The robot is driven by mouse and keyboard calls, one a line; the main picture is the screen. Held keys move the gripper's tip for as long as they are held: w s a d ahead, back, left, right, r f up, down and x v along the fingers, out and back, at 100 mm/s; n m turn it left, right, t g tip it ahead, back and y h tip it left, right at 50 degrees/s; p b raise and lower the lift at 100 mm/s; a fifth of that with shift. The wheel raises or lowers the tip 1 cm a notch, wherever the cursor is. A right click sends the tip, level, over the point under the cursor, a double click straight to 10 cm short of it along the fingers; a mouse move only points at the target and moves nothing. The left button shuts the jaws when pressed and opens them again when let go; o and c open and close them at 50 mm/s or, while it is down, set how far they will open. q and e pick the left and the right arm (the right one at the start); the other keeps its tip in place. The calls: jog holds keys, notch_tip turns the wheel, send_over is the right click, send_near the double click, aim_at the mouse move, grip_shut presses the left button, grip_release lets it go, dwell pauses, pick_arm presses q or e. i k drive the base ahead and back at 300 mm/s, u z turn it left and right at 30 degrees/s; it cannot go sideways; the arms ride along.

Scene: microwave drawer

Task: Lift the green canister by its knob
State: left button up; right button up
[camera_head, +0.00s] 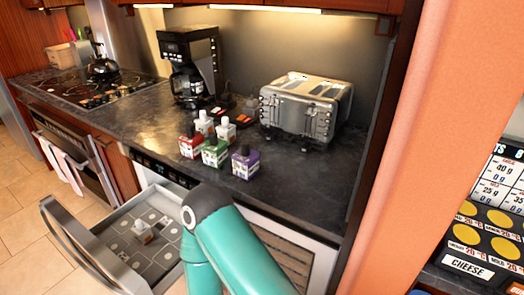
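The green canister (214,153) stands upright on the dark countertop, between a red canister (191,146) on its left and a purple canister (245,163) on its right. A small knob shows on its top. Nothing of mine touches it. A teal arm link of mine rises at the bottom middle, in front of the counter, and bends back down out of the picture. Neither of my grippers shows.
A coffee maker (190,68) and a toaster (306,106) stand farther back. An open drawer (118,268) juts out below the counter, with a small pale item (142,231) inside. An orange wall (440,110) bounds the right.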

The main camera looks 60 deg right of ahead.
aim_at(215, 151)
jog(key=z, duration=0.6)
jog(key=i, duration=1)
